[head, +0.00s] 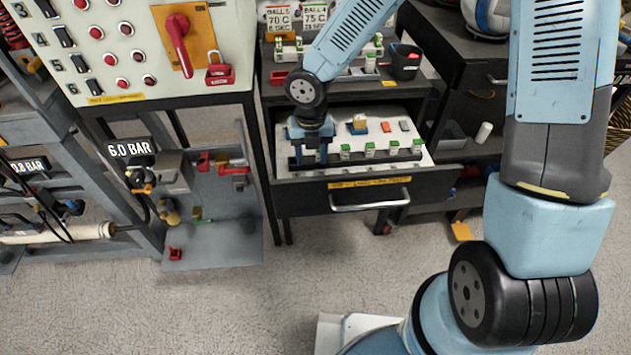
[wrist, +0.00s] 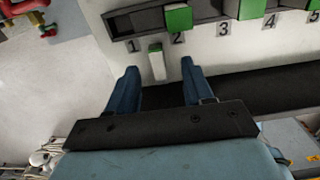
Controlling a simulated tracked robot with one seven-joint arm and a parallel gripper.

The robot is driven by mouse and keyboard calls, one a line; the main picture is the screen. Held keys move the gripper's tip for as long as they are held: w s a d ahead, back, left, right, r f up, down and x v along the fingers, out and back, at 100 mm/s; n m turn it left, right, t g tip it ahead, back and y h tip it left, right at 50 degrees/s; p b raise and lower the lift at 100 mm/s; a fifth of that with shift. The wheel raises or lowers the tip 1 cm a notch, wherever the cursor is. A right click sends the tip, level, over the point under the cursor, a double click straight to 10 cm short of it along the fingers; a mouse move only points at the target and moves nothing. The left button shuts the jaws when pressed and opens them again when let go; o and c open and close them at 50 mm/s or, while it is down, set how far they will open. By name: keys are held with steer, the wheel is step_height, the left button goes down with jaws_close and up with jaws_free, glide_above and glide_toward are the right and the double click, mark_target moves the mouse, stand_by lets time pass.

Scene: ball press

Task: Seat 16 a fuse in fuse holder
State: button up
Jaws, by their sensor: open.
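A small white fuse with a green top (wrist: 157,64) stands or lies on the pale panel in the wrist view, just below the numbered row; its rating is unreadable. My gripper (wrist: 160,68) is open, its two blue fingers spread to either side of the fuse, with gaps visible. In the head view my gripper (head: 311,152) is over the left end of the open drawer and hides what is under it. The dark fuse holder row (wrist: 150,20) has an empty-looking slot above number 1. Green-topped blocks (wrist: 178,18) sit at number 2 and further right.
The drawer front has a handle (head: 370,200). A switch cabinet (head: 130,45) stands left, with clear floor (head: 280,300) in front.

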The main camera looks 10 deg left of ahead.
mark_target(309, 172)
steer(key=shift+w+a+f, duration=0.1)
steer(key=shift+a+f, duration=0.1)
steer(key=shift+f, duration=0.85)
steer(key=shift+a+f, duration=0.15)
steer(key=shift+f, duration=1.65)
steer(key=shift+c, duration=0.3)
jaws_close()
